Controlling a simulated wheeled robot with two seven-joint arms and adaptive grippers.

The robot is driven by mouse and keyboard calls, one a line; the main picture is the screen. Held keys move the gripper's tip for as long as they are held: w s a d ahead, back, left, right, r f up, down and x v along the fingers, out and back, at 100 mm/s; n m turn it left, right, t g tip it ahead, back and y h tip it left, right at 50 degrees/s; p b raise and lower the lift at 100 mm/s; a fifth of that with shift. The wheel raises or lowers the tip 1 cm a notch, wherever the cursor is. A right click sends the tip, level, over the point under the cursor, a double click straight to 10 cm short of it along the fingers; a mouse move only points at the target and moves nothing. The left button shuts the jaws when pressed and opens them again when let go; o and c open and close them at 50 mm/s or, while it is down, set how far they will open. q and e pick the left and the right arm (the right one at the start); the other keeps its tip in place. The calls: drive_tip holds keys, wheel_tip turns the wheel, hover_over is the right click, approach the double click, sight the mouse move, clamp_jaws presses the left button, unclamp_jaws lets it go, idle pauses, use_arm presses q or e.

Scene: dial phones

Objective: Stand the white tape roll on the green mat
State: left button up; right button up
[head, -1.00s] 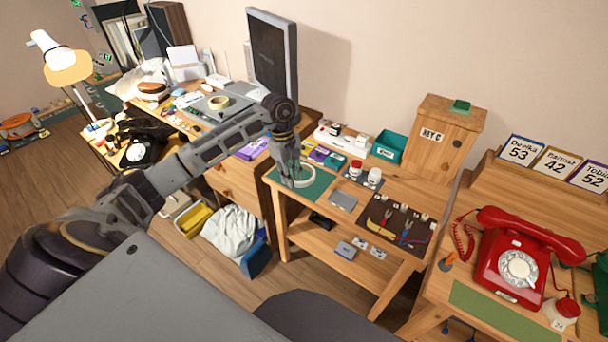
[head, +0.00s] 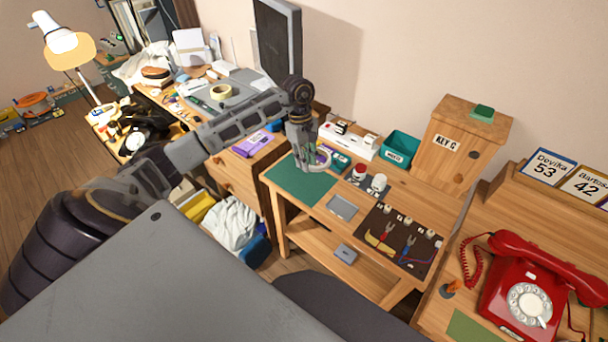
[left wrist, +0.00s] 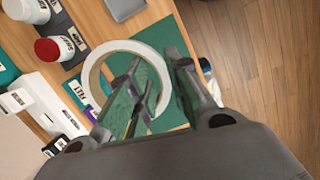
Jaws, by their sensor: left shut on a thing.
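The white tape roll (head: 326,164) is a pale ring held at the far right edge of the green mat (head: 296,189). My left gripper (head: 304,164) is shut on the roll's rim. In the left wrist view, the left gripper (left wrist: 160,66) has the roll (left wrist: 89,82) between its fingers, one inside the ring and one outside. The mat (left wrist: 178,42) shows bare behind it. I cannot tell whether the roll touches the mat. My right gripper is not in view.
Red-topped and white jars (head: 378,184) stand right of the mat, with a grey plate (head: 342,207) near it. Behind are a white holder (head: 347,142) and a teal bin (head: 400,149). A dark tool board (head: 402,240) lies further right.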

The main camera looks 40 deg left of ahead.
use_arm(q)
wheel_tip(320, 180, down, 6)
drive_tip(key=shift+r, duration=0.25)
drive_tip(key=shift+f, duration=0.35)
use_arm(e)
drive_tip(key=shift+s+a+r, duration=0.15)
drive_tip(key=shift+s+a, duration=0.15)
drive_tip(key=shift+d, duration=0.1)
